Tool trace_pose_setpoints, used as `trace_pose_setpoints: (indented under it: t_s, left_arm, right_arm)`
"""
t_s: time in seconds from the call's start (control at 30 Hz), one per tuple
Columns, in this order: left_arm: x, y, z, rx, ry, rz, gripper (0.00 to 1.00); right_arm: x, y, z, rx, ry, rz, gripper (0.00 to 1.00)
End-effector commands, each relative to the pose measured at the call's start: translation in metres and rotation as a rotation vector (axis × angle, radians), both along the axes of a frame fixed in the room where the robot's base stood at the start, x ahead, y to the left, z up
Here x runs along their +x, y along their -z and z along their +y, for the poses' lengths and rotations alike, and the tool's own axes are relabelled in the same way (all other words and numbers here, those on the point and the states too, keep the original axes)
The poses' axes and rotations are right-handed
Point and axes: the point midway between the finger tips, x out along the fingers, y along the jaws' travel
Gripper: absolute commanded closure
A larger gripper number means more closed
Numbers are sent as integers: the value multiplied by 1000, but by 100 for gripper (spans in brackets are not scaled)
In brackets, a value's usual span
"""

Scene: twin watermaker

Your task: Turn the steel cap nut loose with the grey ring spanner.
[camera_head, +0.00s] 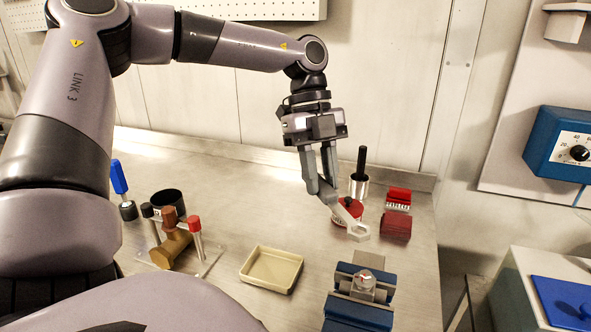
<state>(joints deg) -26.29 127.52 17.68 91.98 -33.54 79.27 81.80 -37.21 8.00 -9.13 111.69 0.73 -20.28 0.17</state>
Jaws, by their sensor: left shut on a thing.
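My left gripper (326,190) points down above the right part of the bench and is shut on the grey ring spanner (349,222). The spanner's ring end (358,232) points down and to the right, toward the vise. The steel cap nut (364,280) sits on top of a grey block between the blue jaws of the vise (360,302) at the front right of the bench. The ring appears apart from the nut, above and behind it in the picture. The spanner's handle end is hidden by the fingers. My right gripper is out of view.
A cream tray (271,270) lies left of the vise. A brown valve piece on a stand (172,245) is further left. A red round object (346,211) is behind the spanner, with a steel cup (359,187) and red blocks (396,225) nearby.

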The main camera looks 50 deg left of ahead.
Motion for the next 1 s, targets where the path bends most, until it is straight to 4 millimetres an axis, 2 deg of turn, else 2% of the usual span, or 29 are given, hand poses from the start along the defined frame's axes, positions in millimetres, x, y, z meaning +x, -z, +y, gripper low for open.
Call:
trace_pose_setpoints:
  t_s: [0.1, 0.3, 0.97, 1.0]
  left_arm:
    - [10, 6, -16, 3, 86, 3, 100]
    - [17, 12, -30, 1, 158, 1, 100]
    - [17, 53, -31, -1, 162, 0, 100]
    - [17, 50, -31, 0, 162, 0, 100]
  right_arm:
    - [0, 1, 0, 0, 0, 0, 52]
    - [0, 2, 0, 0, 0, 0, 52]
    - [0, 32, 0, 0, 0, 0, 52]
    - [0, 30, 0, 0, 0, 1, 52]
